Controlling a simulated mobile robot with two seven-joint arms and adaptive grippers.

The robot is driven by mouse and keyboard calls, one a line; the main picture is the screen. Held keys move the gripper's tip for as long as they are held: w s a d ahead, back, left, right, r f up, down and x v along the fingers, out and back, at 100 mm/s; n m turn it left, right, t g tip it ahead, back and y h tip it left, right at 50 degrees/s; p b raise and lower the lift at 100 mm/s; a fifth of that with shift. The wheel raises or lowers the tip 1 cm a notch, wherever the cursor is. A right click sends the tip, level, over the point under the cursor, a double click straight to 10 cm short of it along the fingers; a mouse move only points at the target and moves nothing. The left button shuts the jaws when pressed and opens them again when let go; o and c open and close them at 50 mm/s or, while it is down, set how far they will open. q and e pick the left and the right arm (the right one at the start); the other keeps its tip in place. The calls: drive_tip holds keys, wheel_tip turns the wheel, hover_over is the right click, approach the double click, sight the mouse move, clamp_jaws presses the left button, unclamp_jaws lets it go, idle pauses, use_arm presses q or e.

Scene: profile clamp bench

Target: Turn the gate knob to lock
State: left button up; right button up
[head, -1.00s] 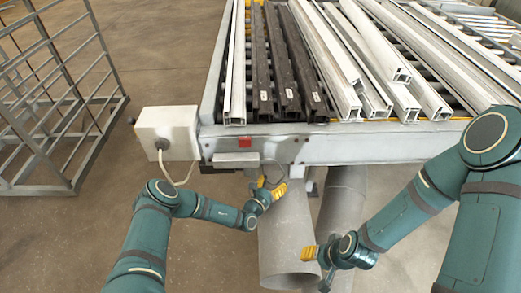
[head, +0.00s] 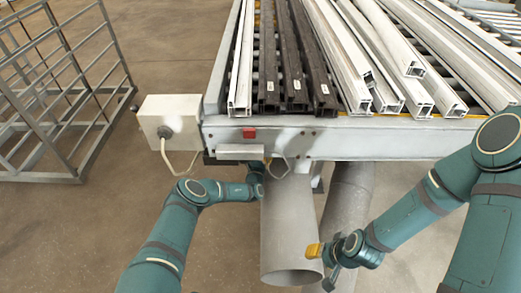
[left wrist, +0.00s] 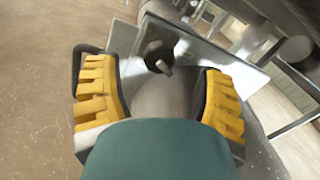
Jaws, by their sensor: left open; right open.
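The gate knob (left wrist: 158,52) shows in the left wrist view as a dark round knob with a short stub, set on a grey metal plate (left wrist: 189,42). My left gripper (left wrist: 155,76) is open, with its yellow-padded fingers on either side of the view and the knob ahead between them, apart from both. In the head view the left gripper's fingers are hidden at the bench's front edge, and I cannot make out the knob there. My right gripper (head: 324,266) is open and empty, low in front of the bench beside a grey pipe.
The roller bench (head: 390,140) carries white profiles (head: 341,55) and dark profiles (head: 295,60). A grey box (head: 170,120) with a cable and a red button (head: 249,133) are at its front left. A large grey pipe (head: 288,235) hangs below. A metal rack (head: 60,100) stands left.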

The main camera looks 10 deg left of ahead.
use_arm(q)
drive_tip(key=shift+w+a+b, duration=0.2)
drive_tip(key=shift+w+b, duration=0.85)
drive_tip(key=shift+w, duration=1.3)
clamp_jaws()
